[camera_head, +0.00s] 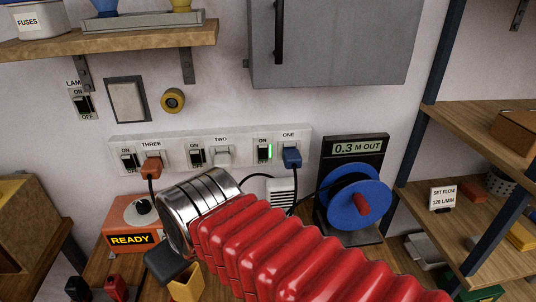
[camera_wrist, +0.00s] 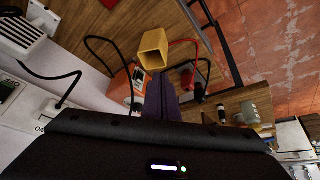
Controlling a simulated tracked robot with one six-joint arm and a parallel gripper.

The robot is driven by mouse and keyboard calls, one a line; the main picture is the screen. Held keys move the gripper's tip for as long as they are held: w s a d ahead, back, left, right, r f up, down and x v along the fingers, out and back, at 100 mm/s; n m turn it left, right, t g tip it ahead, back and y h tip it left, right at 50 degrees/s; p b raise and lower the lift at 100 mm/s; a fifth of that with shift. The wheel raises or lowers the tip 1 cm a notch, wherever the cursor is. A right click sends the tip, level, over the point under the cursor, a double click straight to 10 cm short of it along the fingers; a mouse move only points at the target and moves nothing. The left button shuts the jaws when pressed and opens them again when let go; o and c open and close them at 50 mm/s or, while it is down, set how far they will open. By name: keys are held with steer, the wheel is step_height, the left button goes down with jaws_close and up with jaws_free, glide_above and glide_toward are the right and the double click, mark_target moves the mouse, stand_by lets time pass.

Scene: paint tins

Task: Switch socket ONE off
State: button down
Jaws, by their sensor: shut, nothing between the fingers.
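Socket ONE (camera_head: 289,137) is at the right end of the white socket strip on the wall, with a blue plug (camera_head: 292,157) in it. Part of the strip shows at the left edge there.
Socket THREE (camera_head: 151,145) holds an orange plug; socket TWO (camera_head: 221,141) has a white one. An orange READY box (camera_head: 130,238), white vented box (camera_head: 281,198) and blue cable reel (camera_head: 357,205) stand below. A grey cabinet (camera_head: 330,45) hangs above. Cables hang below the strip.

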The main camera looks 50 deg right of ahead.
mark_target(263, 153)
steer(key=w+d+r+n, duration=0.3)
steer(key=d, duration=0.5)
steer(key=w+d+r+n, duration=0.2)
steer(key=w+d+n, duration=0.15)
steer(key=d, duration=0.45)
steer(key=s+d+r+n, duration=0.1)
steer(key=d+r, duration=0.1)
steer(key=d, duration=0.7)
steer(key=s+d+r+t, duration=0.1)
steer(key=s+d+r, duration=0.1)
steer(key=d, duration=0.6)
steer(key=shift+s+d+r+n+t, duration=0.2)
steer(key=shift+d+n+t, duration=0.1)
steer(key=shift+d+n, duration=0.1)
steer(key=shift+f, duration=0.1)
steer(key=w+d+f, duration=0.2)
steer(key=w+f, duration=0.6)
steer(key=shift+w+d+f, duration=0.3)
steer(key=shift+w+f, duration=0.05)
steer(key=shift+w, duration=0.05)
